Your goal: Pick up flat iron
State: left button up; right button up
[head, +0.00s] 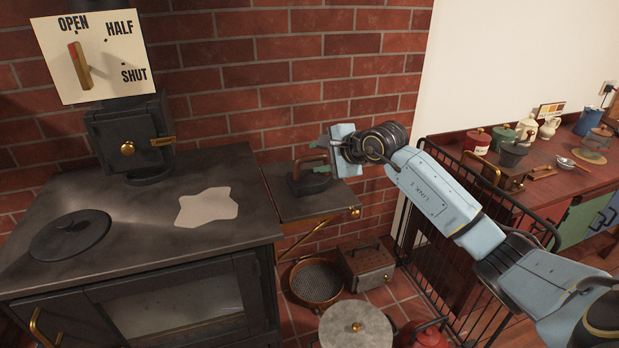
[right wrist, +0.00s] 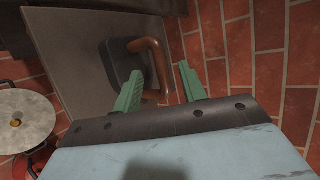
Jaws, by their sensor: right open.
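The flat iron (head: 308,183) is dark with a copper-brown handle, and it sits upright on a small dark side shelf (head: 325,207) beside the stove. My right gripper (head: 322,169) is at the iron from the right side in the head view. In the right wrist view, the two green fingers of my right gripper (right wrist: 160,92) are apart, with part of the brown handle (right wrist: 154,62) showing between and beyond them. The dark iron body (right wrist: 121,58) lies to the left of the handle. I cannot tell whether a finger touches the handle. My left gripper is out of view.
The black stove (head: 150,235) stands left, with a round lid (head: 70,234) and a pale patch (head: 207,207) on top. A brick wall is close behind the shelf. A pan (head: 318,281), a metal box (head: 368,266) and a round-lidded pot (head: 355,326) stand below. A black rack (head: 425,240) is right.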

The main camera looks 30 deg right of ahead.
aim_at(311, 156)
jog(key=shift+p+x, duration=0.35)
jog(key=shift+x, duration=2.1)
jog(key=shift+d, duration=0.1)
grip_shut()
jog(key=shift+w+r, duration=0.15)
jog(key=shift+r, duration=0.2)
